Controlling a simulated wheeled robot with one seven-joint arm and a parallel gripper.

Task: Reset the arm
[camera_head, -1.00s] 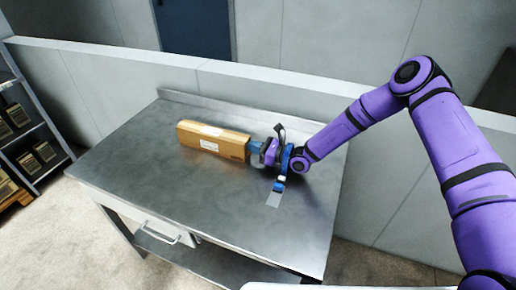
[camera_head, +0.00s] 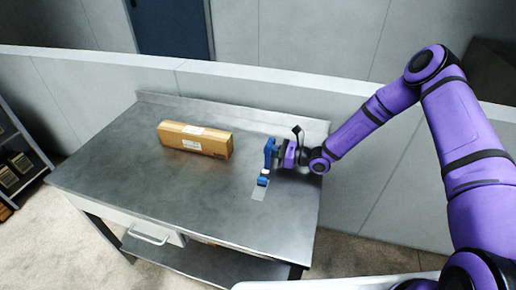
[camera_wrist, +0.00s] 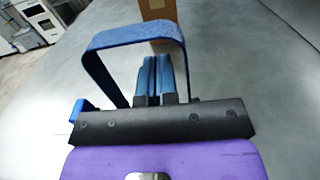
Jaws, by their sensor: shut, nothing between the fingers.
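My purple arm reaches in from the right, with my gripper (camera_head: 268,153) over the right part of the metal table (camera_head: 120,160). In the wrist view my gripper's blue fingers (camera_wrist: 157,78) are pressed together with nothing between them. A blue loop-shaped part (camera_wrist: 105,42) shows beside the fingers. A brown cardboard box (camera_head: 195,140) with white labels lies on the table, to the left of my gripper and apart from it. The box also shows beyond the fingertips in the wrist view (camera_wrist: 158,10).
A low grey wall (camera_head: 90,65) runs behind the table. A shelf with boxes (camera_head: 18,160) stands at the far left. The left and front of the tabletop are clear.

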